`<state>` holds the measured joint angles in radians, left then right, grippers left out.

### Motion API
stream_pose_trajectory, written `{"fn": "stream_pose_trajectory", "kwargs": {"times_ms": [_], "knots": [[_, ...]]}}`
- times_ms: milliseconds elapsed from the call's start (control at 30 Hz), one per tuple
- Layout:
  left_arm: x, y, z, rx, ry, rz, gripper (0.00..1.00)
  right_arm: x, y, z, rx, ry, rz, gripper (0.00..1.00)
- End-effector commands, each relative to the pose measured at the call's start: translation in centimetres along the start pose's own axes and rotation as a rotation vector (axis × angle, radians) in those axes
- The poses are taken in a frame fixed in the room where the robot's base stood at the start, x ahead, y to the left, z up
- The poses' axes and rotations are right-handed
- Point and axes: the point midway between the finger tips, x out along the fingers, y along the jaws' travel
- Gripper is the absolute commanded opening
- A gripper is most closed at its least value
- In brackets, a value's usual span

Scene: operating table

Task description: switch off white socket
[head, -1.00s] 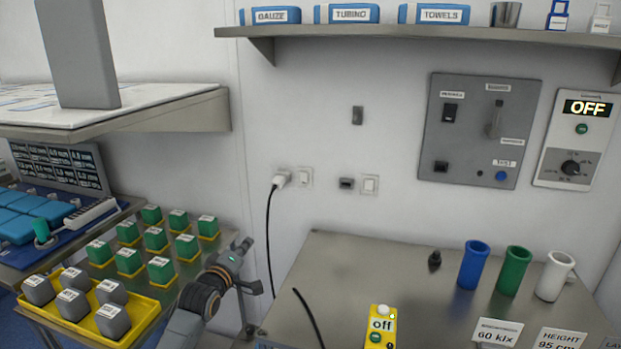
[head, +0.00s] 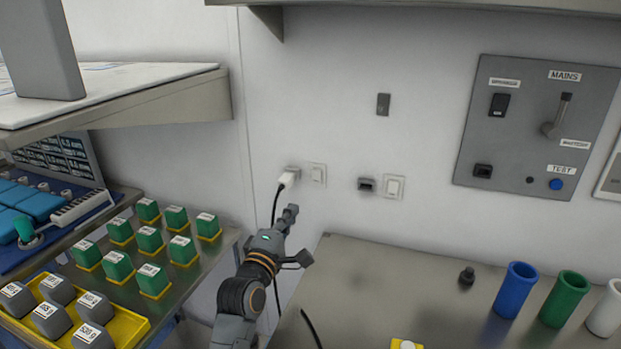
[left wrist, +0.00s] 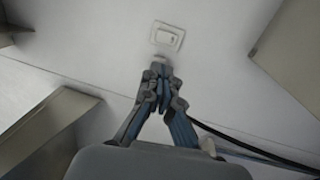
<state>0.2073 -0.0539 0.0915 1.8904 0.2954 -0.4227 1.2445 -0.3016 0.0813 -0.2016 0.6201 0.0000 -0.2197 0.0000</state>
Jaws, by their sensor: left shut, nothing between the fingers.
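The white socket (head: 291,172) is on the wall with a white plug (head: 287,180) in it and a black cable hanging down. A white rocker switch (head: 317,174) is just right of it; a wall switch also shows at the top of the left wrist view (left wrist: 167,37). My left gripper (head: 291,212) is shut and empty, just below the plug and lower left of the switch. In the left wrist view its closed fingertips (left wrist: 160,73) point up toward the switch, with a gap between. My right gripper is not in view.
A dark socket (head: 366,184) with its own white switch (head: 394,187) is to the right. The mains panel (head: 535,128) is farther right. A steel table (head: 400,275) with coloured cups stands below. A shelf (head: 170,100) juts out at left above green blocks.

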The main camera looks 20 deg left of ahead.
Motion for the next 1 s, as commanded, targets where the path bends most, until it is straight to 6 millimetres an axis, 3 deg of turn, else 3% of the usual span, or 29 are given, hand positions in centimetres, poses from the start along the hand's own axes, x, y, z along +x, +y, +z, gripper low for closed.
{"fn": "stream_pose_trajectory", "kwargs": {"times_ms": [100,267,800,1000], "knots": [[0.1,0.0,0.0,0.001,0.0,0.0,0.0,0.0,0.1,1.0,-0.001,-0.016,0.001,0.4],[1.2,0.1,0.0,0.002,-0.001,0.0,0.0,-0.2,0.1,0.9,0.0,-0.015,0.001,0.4],[10.4,0.2,0.0,0.004,-0.001,0.0,0.0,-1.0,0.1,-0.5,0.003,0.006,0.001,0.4],[12.8,0.1,0.0,0.003,-0.001,-0.001,0.0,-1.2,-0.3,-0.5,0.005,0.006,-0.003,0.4]]}}
